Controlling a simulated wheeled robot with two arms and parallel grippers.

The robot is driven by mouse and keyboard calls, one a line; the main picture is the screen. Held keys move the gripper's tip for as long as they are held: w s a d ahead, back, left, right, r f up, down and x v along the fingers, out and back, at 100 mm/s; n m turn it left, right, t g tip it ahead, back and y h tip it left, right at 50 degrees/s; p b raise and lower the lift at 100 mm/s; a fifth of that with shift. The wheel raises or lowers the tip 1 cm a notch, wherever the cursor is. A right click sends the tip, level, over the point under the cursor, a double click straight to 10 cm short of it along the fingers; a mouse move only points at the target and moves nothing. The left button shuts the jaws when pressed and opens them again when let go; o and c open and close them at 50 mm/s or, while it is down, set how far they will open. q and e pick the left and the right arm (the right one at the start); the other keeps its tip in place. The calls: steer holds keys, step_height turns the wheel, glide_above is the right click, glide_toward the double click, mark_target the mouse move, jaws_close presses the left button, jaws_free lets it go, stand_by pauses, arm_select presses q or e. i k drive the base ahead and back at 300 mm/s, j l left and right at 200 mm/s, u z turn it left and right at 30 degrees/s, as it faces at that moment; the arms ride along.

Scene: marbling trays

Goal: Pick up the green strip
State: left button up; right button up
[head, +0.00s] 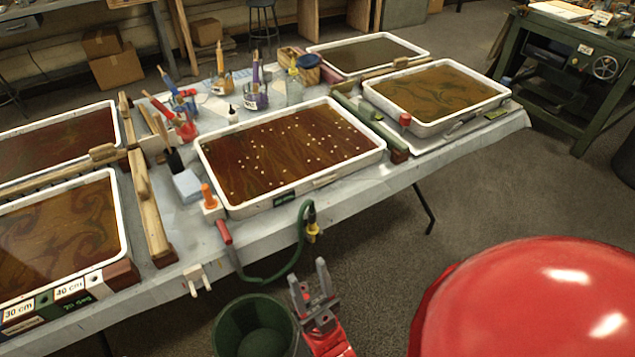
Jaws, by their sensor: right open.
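A long green strip (368,121) lies on the table between the middle tray and the right tray, running from back to front. A reddish-brown block sits at its front end. A small flat green piece (497,113) also lies at the table's right edge, in front of the right tray. My right gripper (309,277) is open and empty, with its two grey fingers pointing up. It is in front of the table's front edge, well short of both green pieces. My left gripper is not in view.
The middle tray (213,170) and right tray (505,93) hold brown liquid. A green hose (300,238) hangs off the front edge beside my right gripper. A green bucket (222,325) stands below. Jars and tools crowd the table's back.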

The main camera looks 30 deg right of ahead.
mark_target(364, 113)
steer(key=z, duration=1.25)
